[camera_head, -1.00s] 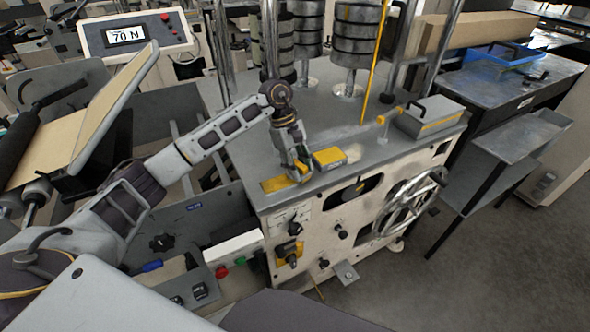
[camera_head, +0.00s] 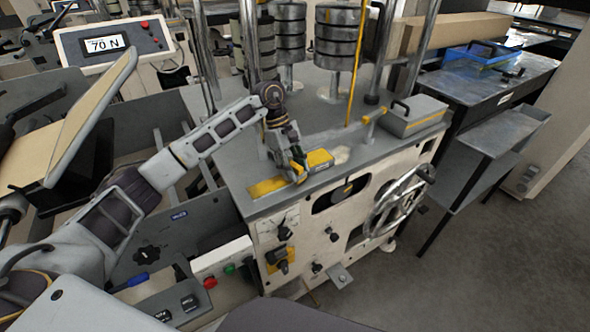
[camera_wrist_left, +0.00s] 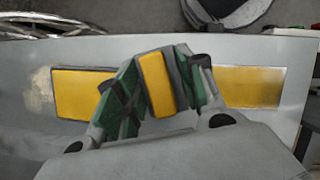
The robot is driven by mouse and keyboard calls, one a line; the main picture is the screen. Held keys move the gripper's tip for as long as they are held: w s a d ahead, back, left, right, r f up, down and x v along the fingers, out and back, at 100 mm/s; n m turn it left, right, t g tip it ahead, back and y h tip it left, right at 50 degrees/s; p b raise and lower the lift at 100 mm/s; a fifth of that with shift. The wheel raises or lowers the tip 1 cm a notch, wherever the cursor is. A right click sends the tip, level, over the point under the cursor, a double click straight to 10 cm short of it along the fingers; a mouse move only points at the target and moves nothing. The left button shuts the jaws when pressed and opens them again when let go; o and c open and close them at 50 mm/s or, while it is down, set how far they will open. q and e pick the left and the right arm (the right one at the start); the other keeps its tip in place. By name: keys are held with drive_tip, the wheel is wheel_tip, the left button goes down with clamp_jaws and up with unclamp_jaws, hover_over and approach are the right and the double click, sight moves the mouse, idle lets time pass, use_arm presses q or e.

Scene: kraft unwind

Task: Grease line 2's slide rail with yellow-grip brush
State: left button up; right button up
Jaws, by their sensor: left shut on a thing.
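My left gripper (camera_head: 298,170) is over the grey top of the cream machine, near its front edge. In the left wrist view, the gripper (camera_wrist_left: 158,90) is shut on a yellow-faced grey piece (camera_wrist_left: 157,85), held between green-lined fingers. I cannot tell whether this is the brush; no bristles show. A yellow-topped block (camera_head: 319,159) lies right of the gripper; it also shows in the wrist view (camera_wrist_left: 78,97). A flat yellow strip (camera_head: 266,187) lies left of the gripper. I cannot tell which part is line 2's slide rail. My right gripper is out of view.
A handwheel (camera_head: 402,200) and knobs are on the machine's front. Stacked weights (camera_head: 338,38) and a thin yellow rod (camera_head: 356,80) stand behind the gripper. A grey box with a handle (camera_head: 413,117) sits at the machine top's right end.

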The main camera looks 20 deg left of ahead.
use_arm(q)
drive_tip(key=shift+w+a+f, duration=0.1)
drive_tip(key=shift+a+f, duration=0.05)
drive_tip(key=shift+a, duration=0.15)
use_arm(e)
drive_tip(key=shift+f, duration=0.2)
